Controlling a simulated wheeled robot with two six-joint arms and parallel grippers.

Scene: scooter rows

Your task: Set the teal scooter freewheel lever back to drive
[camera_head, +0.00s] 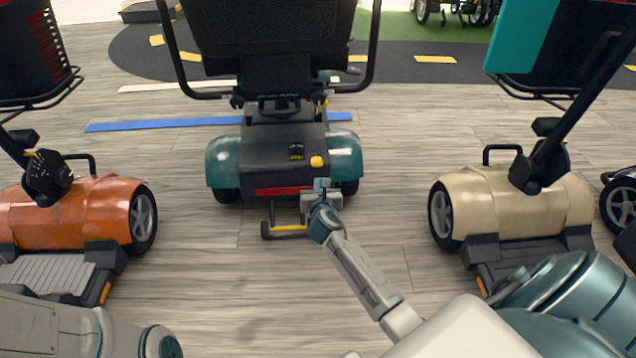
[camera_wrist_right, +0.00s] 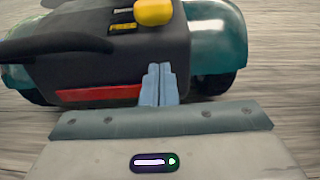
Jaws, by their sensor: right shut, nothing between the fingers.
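The teal scooter (camera_head: 342,150) stands in the middle of the head view with its rear towards me. A yellow lever knob (camera_head: 316,161) sits at the right of its dark rear cover, beside a small label (camera_head: 296,152). In the right wrist view the yellow knob (camera_wrist_right: 153,12) is at the top edge, next to a yellow marking (camera_wrist_right: 122,28). My right gripper (camera_head: 322,184) is shut and empty, just on the near side of the knob and apart from it. Its fingertips also show in the right wrist view (camera_wrist_right: 159,70), near the red reflector (camera_wrist_right: 98,93). My left gripper is out of view.
An orange scooter (camera_head: 75,212) stands at left and a cream scooter (camera_head: 520,200) at right. A yellow-topped bar (camera_head: 286,228) sticks out low behind the teal scooter. Wooden floor is clear between the scooters.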

